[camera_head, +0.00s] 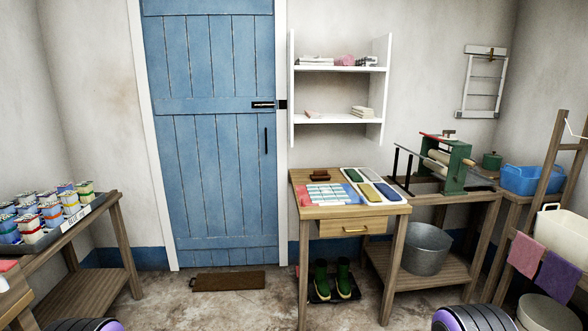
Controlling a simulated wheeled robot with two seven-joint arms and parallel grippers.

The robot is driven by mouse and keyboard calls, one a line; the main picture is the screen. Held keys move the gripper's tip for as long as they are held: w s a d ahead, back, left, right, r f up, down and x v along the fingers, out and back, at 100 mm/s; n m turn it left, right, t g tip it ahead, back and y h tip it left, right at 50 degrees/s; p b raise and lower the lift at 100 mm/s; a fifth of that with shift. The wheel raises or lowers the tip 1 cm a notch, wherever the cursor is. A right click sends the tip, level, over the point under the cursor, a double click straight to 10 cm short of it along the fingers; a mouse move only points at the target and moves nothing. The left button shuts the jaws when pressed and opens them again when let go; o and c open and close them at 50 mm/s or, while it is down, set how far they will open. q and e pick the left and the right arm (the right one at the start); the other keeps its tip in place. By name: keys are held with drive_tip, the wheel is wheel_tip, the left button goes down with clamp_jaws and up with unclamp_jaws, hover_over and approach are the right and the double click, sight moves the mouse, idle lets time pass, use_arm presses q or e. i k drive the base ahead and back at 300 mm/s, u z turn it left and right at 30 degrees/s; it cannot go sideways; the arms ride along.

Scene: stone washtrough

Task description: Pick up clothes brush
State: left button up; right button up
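A small dark brown object, possibly the clothes brush (320,176), sits at the back left of the wooden table in the middle of the view. It is too small to tell its bristles or handle for sure. It lies behind a patterned, multicoloured cloth-like item (327,194) and left of a pale divided tray (349,187) holding blue, yellow and green pieces. Nothing covers the brown object from this view. Neither of my grippers shows.
The wooden table (358,211) has a drawer and green boots (344,280) beneath. A green mangle (455,168) stands on the right bench, above a metal tub (427,248). Packets fill a tray (84,211) at left. A brown mat (228,281) lies before the blue door (217,130).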

sight(321, 175)
drive_tip(key=z, duration=0.3)
drive_tip(key=i, duration=1.75)
drive_tip(key=z, duration=0.45)
